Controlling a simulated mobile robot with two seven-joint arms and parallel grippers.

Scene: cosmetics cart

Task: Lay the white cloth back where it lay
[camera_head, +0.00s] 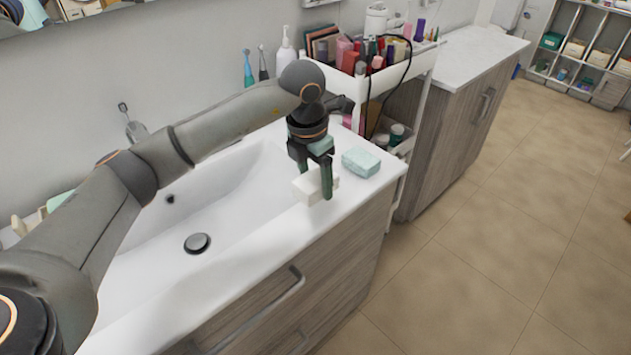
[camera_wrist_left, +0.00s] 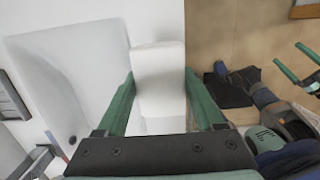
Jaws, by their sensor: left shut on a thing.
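The white cloth (camera_head: 305,188) is a small, thick, pale block at the front right of the washbasin. My left gripper (camera_head: 319,182) is shut on it from above, with one finger on each side. In the left wrist view the cloth (camera_wrist_left: 159,75) fills the space between the green fingers (camera_wrist_left: 160,98). Whether its underside touches the counter is hard to tell. My right gripper (camera_wrist_left: 287,54) shows at the right edge of the left wrist view, its green fingers apart and empty; it is outside the head view.
A mint-green folded block (camera_head: 361,162) lies on the counter just right of the cloth. The white basin (camera_head: 225,195) with its dark drain (camera_head: 197,243) is to the left. A cosmetics cart (camera_head: 425,62) stands behind. The counter's front edge is close.

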